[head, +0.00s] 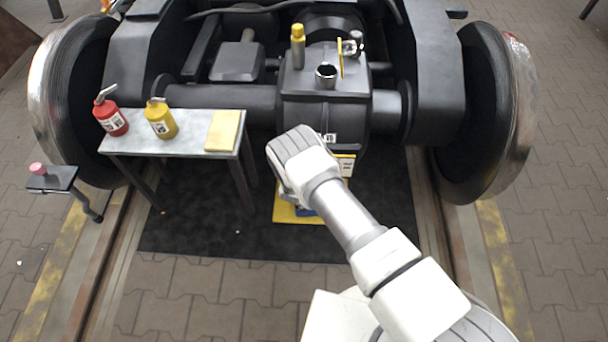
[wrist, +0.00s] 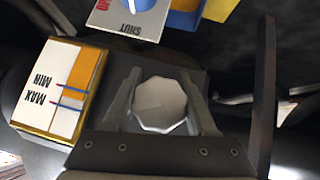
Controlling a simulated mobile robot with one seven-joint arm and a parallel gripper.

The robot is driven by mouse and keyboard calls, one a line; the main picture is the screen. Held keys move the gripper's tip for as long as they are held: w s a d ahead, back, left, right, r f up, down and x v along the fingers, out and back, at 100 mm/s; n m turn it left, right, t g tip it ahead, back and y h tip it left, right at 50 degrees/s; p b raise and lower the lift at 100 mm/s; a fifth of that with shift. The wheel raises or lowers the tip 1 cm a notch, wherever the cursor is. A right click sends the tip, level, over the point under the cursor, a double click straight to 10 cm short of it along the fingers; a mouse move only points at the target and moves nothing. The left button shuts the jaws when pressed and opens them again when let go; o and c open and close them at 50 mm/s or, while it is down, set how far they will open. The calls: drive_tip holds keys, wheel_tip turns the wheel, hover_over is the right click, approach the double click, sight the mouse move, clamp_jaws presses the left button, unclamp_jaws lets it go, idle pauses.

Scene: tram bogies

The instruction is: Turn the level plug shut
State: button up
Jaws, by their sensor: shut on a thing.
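The level plug (wrist: 160,105) is a pale, many-sided head in the wrist view, on the dark gearbox (head: 325,100) front. My gripper (wrist: 163,102) has one finger on either side of the plug and is shut on it. In the head view my arm reaches to the front of the gearbox. My own wrist hides the plug and fingertips there. A level gauge marked MIN and MAX (wrist: 58,90) is left of the plug in the wrist view. A grey plate reading SHUT (wrist: 130,18) is at the top, partly cut off.
A yellow tray (head: 285,214) lies on the black mat (head: 200,230) below the gearbox. A grey bench (head: 190,145) at left holds a red bottle (head: 111,117), a yellow bottle (head: 160,119) and a yellow cloth (head: 222,131). Big wheels (head: 500,110) flank the bogie.

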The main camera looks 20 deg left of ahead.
drive_tip(key=shift+w+d+r+n+t+h, duration=0.1)
drive_tip(key=shift+d+r+n+t+h, duration=0.15)
drive_tip(key=shift+n+t+h, duration=0.5)
drive_tip(key=shift+w+d+r+n+t+h, duration=0.1)
drive_tip(key=shift+d+n+t+h, duration=0.15)
drive_tip(key=shift+n+h, duration=0.85)
drive_tip(key=shift+w+d+r+n+t+h, duration=0.1)
drive_tip(key=shift+d+r+n+t+h, duration=0.3)
drive_tip(key=shift+h, duration=1.05)
drive_tip(key=shift+a+f, duration=0.1)
drive_tip(key=shift+a, duration=0.05)
drive_tip(key=o, duration=1.4)
drive_tip(key=shift+c, duration=0.2)
drive_tip(key=shift+s, duration=0.15)
drive_tip(key=p+v, duration=0.3)
drive_tip(key=v, duration=1.4)
drive_tip(key=shift+f+p, duration=0.3)
drive_tip(key=shift+s+a, duration=0.1)
